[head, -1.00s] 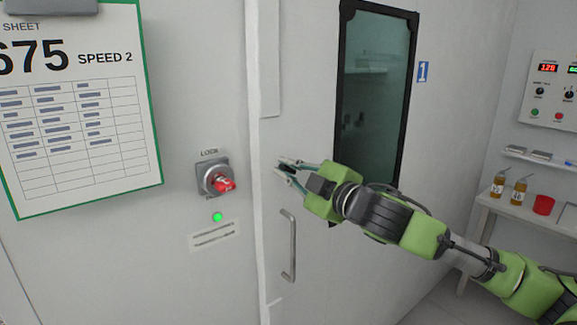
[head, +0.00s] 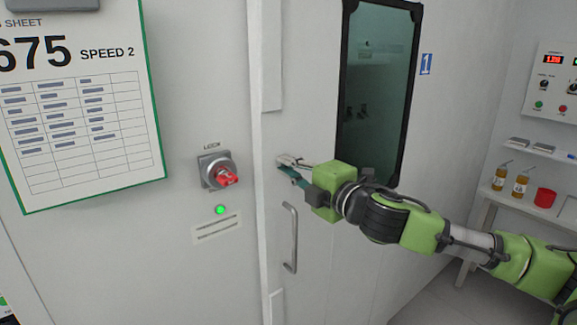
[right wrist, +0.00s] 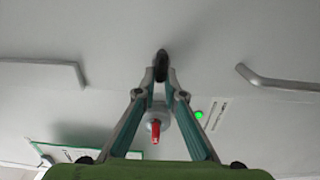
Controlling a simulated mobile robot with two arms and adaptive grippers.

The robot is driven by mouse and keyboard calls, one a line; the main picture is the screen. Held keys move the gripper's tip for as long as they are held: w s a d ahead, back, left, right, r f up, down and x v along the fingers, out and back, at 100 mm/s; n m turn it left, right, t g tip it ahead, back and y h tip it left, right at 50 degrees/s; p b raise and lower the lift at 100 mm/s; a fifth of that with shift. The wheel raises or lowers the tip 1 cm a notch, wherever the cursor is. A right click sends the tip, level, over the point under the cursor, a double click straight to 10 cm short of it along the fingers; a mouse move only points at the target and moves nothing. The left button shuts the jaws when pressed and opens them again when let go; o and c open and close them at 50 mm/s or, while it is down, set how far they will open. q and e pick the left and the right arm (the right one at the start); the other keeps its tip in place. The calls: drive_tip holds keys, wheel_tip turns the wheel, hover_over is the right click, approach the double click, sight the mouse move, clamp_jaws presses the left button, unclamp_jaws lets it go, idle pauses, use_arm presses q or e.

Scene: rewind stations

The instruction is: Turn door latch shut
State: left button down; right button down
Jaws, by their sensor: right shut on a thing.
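The door latch is a small dark piece on the pale door (head: 330,250); in the right wrist view the latch (right wrist: 161,59) stands upright between the fingertips. My right gripper (head: 281,163) is shut on it, beside the door's left edge; in the head view its fingers hide the latch. The gripper also shows in the right wrist view (right wrist: 161,83), its fingers drawn together at the tips. How far the latch is turned cannot be told. My left gripper is not in view.
A red lock knob (head: 227,178) and a lit green lamp (head: 220,210) are on the wall left of the door. A bar handle (head: 291,238) is just below my gripper. A dark window (head: 382,95) is to the right. Bottles stand on a side table at far right.

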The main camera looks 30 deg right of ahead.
drive_tip(key=shift+f, duration=0.1)
drive_tip(key=c, duration=2.1)
unclamp_jaws()
drive_tip(key=shift+c, duration=0.2)
drive_tip(key=shift+r, duration=5.05)
